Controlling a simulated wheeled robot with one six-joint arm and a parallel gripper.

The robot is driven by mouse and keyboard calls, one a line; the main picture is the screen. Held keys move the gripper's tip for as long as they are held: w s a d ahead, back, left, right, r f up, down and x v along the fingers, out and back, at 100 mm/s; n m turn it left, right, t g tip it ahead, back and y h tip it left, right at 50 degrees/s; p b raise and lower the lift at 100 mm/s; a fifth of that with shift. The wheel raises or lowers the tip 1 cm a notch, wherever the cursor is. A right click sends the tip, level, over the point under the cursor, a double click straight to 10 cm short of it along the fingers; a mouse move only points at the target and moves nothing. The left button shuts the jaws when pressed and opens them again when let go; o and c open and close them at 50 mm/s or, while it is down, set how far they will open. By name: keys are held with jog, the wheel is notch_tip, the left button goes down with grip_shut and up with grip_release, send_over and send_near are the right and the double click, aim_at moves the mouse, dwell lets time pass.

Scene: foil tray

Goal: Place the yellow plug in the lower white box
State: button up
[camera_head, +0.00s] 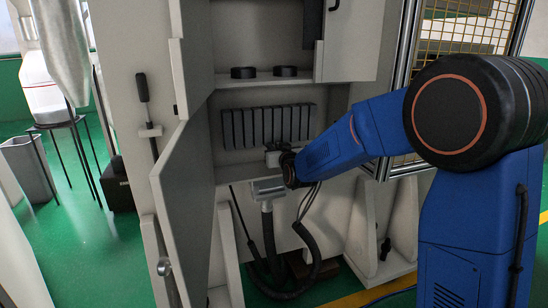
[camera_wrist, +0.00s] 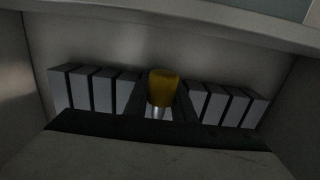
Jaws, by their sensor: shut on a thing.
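The yellow plug (camera_wrist: 162,84) shows at the middle of the wrist view, upright, with a silvery lower end. My gripper (camera_head: 272,157) is shut on it, with a dark finger on each side. In the head view the gripper is at the opening of the lower compartment (camera_head: 228,158) of the pale cabinet, in front of a row of upright dark slabs. The plug cannot be made out there. I cannot tell which part is the lower white box; this pale compartment may be it. Whether the plug touches anything below is unclear.
The row of slabs (camera_head: 238,128) stands close behind the gripper and on both sides of it in the wrist view. An open cabinet door (camera_head: 185,195) is at left. Two black round pieces (camera_head: 285,72) sit on the shelf above. A hose (camera_head: 308,250) hangs below.

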jog(key=shift+f, duration=1.9)
jog(key=shift+w+f, duration=0.15)
jog(key=shift+f, duration=0.1)
jog(key=shift+f, duration=0.1)
jog(key=o, duration=1.1)
jog(key=shift+c, duration=0.2)
